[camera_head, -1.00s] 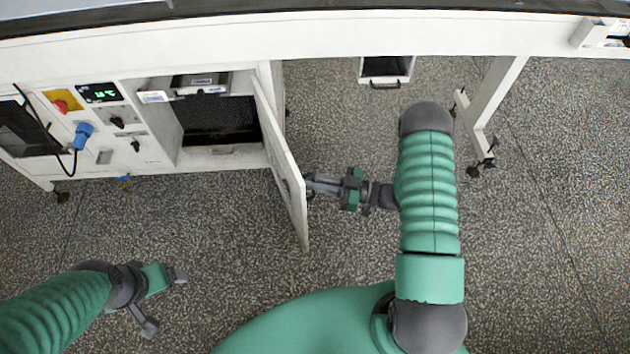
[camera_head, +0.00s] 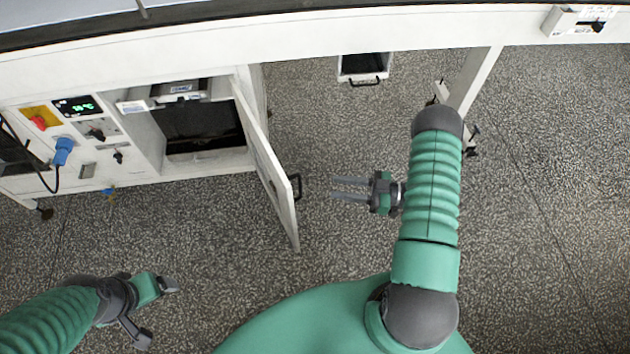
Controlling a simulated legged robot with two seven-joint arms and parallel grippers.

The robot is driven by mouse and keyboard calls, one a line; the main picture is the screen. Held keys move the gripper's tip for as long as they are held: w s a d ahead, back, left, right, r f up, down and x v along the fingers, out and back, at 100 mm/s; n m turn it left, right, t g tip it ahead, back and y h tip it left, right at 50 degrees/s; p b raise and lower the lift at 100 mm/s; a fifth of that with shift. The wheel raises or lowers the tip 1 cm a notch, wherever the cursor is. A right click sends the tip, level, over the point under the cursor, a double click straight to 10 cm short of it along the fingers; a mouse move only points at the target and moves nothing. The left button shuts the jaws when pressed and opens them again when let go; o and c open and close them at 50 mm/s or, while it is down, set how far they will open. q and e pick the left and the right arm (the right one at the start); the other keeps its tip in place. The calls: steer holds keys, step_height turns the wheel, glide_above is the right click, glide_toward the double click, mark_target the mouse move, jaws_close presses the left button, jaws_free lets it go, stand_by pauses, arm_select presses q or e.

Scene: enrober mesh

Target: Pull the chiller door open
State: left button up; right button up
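The white chiller door (camera_head: 268,170) stands swung well open from the cabinet, seen nearly edge-on. Its dark handle (camera_head: 296,187) is on the face turned to the right. The chiller's dark inside (camera_head: 200,126) shows to the left of the door. My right gripper (camera_head: 334,188) is open and empty, its two fingers pointing left toward the handle with a clear gap between. My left gripper (camera_head: 158,311) is at the lower left, open and empty, with its fingers spread wide, away from the door.
The cabinet's panel has a green display (camera_head: 77,106), a red knob on yellow (camera_head: 39,120) and a blue plug (camera_head: 63,150). A white bin (camera_head: 364,67) hangs under the long machine frame (camera_head: 330,32). A frame leg (camera_head: 474,80) stands at right. The speckled floor is otherwise clear.

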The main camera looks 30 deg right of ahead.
steer(key=v, duration=0.5)
steer(key=shift+s+d, duration=0.1)
steer(key=shift+d, duration=0.05)
